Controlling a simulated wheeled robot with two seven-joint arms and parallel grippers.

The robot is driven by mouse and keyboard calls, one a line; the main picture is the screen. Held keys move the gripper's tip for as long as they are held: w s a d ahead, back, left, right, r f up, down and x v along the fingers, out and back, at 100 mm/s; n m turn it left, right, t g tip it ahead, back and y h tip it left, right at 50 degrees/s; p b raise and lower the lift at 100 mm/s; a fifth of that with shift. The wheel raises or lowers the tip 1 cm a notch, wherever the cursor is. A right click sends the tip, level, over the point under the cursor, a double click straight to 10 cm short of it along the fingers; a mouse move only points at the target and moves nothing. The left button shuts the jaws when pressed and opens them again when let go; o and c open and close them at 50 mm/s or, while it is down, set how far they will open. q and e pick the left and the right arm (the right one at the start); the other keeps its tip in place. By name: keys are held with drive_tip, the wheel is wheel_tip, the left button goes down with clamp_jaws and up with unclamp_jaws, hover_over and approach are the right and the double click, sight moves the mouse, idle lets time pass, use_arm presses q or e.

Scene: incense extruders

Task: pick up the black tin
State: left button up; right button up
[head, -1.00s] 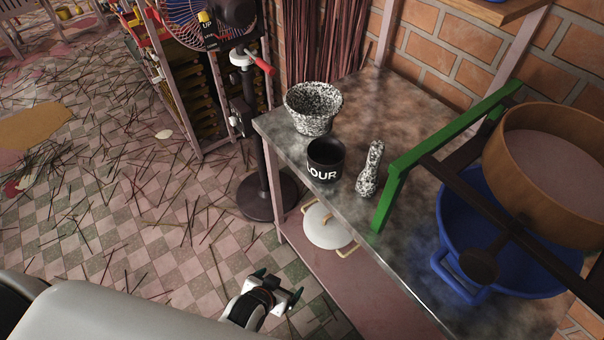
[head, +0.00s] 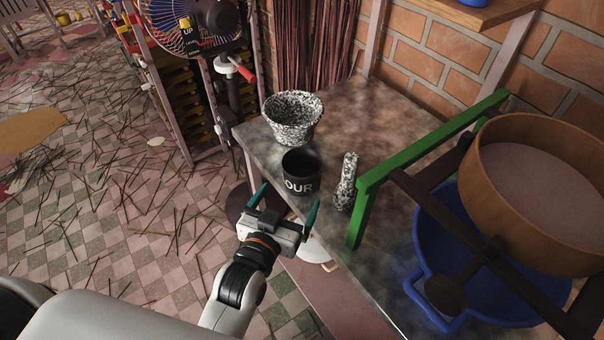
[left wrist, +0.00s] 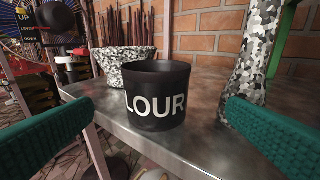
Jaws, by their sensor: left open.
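The black tin (head: 300,173) with white lettering stands upright on the metal table, near its front edge. In the left wrist view the tin (left wrist: 157,88) sits ahead, between my two green fingertips, with its open top visible. My left gripper (head: 285,206) is open and empty, just short of the tin on its near side. The fingers (left wrist: 165,135) are spread wide and do not appear to touch the tin. My right gripper does not show.
A speckled mortar (head: 292,120) stands behind the tin, and a speckled pestle (head: 346,182) stands upright just right of it. A green frame (head: 430,150) and a blue basin (head: 440,265) with a wooden sieve (head: 545,190) fill the table's right side.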

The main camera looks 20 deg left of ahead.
sight(297, 184)
use_arm(q)
drive_tip(key=w, duration=0.3)
drive_tip(key=w+f, duration=0.1)
drive_tip(key=w, duration=0.1)
drive_tip(key=shift+d, duration=0.15)
drive_tip(key=w, duration=0.1)
drive_tip(key=w+f, duration=0.1)
drive_tip(key=w, duration=0.3)
drive_tip(key=shift+f, duration=0.3)
drive_tip(key=shift+s, duration=0.1)
drive_tip(key=c, duration=1.1)
drive_tip(key=shift+r, duration=0.15)
